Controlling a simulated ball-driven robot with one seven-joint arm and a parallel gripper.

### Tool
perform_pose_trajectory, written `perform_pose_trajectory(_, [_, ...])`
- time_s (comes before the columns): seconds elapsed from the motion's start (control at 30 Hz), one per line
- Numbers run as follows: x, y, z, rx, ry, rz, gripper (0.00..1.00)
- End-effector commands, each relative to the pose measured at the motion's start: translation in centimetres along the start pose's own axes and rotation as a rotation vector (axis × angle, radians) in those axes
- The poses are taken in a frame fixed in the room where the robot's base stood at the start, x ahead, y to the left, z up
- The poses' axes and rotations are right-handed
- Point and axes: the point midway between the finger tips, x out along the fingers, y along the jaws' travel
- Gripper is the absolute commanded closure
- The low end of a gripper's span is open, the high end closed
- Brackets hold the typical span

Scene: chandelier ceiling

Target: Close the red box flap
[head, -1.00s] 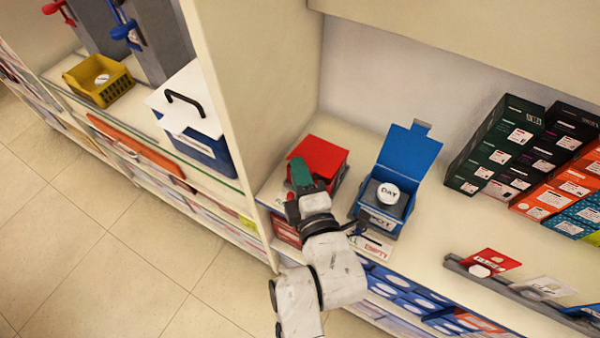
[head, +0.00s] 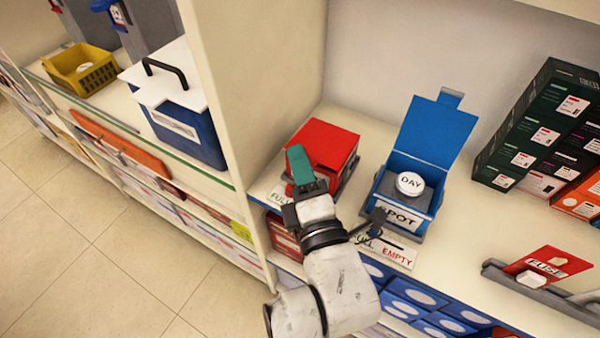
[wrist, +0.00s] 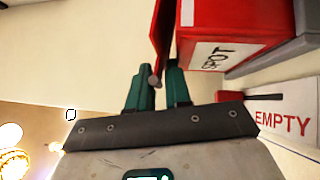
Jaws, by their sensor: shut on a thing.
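The red box (head: 345,172) stands on the shelf against the divider. Its red flap (head: 322,142) lies over the top, nearly down. In the wrist view the box (wrist: 225,30), with a SPOT label, shows beside the flap (wrist: 161,35), and a narrow wedge gap separates them at the flap's free edge. My gripper (head: 297,160) is at the flap's front-left edge. In the wrist view the green fingers of my gripper (wrist: 157,88) are shut on the flap's edge, where a small grey tab (wrist: 153,78) shows. The box's inside is hidden.
An open blue box (head: 405,215) with a white DAY disc (head: 410,183) stands close to the right. A FULL/EMPTY label (head: 388,248) is at the shelf front. The divider (head: 250,90) is close on the left. Boxes (head: 540,135) line the far right.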

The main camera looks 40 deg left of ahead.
Motion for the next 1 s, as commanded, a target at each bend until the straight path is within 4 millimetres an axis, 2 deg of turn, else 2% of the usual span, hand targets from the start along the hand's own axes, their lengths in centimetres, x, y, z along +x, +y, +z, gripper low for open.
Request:
perform_pose_trajectory(0.4, [0.00, 0.38, 0.18, -0.013, -0.005, 0.017, 1.00])
perform_pose_trajectory(0.43, [0.00, 0.36, 0.17, -0.012, -0.005, 0.017, 0.78])
perform_pose_trajectory(0.57, [-0.02, 0.20, 0.11, -0.011, -0.003, 0.013, 0.66])
perform_pose_trajectory(1.0, [-0.12, -0.44, -0.14, -0.006, 0.002, -0.001, 0.66])
